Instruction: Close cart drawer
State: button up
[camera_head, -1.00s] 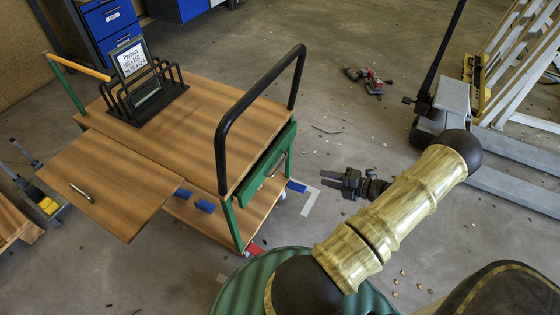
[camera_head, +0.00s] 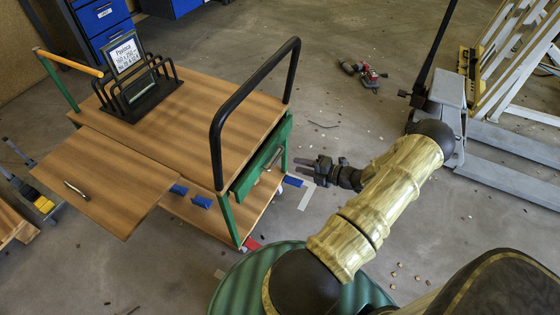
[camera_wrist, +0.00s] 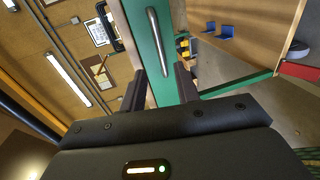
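The cart (camera_head: 195,92) has a wooden top, green posts and a black push bar. At its right end is a green drawer front (camera_head: 262,155) with a silver handle; how far it stands out is hard to tell. In the wrist view the green front (camera_wrist: 139,30) and upright silver handle (camera_wrist: 159,42) appear between and ahead of my fingers. My gripper (camera_head: 300,166) is just right of the drawer front, pointing at it. In the wrist view my gripper (camera_wrist: 161,88) is open and empty. I see no clear contact.
A wooden panel (camera_head: 105,180) with a metal handle juts from the cart's front left. A black rack (camera_head: 140,95) with a sign stands on top. A pallet jack (camera_head: 440,110) stands behind my arm. A red tool (camera_head: 368,76) lies on the floor.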

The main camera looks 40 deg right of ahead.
jog(key=x, duration=0.9)
jog(key=shift+b, duration=0.3)
jog(key=shift+s, duration=0.1)
grip_shut()
